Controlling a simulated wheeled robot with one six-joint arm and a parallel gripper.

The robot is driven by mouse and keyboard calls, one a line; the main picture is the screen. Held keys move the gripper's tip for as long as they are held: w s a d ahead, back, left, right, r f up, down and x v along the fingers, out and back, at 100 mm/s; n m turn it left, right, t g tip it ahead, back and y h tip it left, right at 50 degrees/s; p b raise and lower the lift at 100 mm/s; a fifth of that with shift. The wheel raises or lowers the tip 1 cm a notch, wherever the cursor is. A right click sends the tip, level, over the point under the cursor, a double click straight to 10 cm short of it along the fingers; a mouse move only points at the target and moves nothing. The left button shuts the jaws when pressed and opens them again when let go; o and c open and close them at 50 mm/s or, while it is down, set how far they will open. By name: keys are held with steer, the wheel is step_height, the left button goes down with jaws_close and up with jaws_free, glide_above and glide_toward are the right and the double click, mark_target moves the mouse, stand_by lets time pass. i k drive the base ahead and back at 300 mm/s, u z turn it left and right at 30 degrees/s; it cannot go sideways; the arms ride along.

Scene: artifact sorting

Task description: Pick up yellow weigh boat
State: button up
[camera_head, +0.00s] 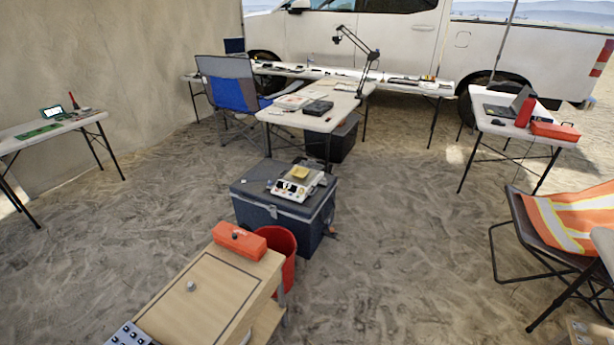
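A small yellow weigh boat (300,172) sits on top of a white and metal weighing scale (287,186). The scale stands on the lid of a dark blue-grey cooler box (262,212) on the sandy ground, near the middle of the view. The weigh boat looks uncovered from this side. My gripper is not in view.
A red bucket (288,277) and a wooden cabinet with an orange box (239,240) on it stand in front of the cooler. Folding tables stand at left, back and right. An orange-striped folding chair (545,240) is at right. Sand is open on both sides of the cooler.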

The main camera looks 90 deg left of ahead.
mark_target(298, 171)
steer(key=u, duration=2.65)
steer(key=i, duration=3.55)
steer(key=u, duration=1.7)
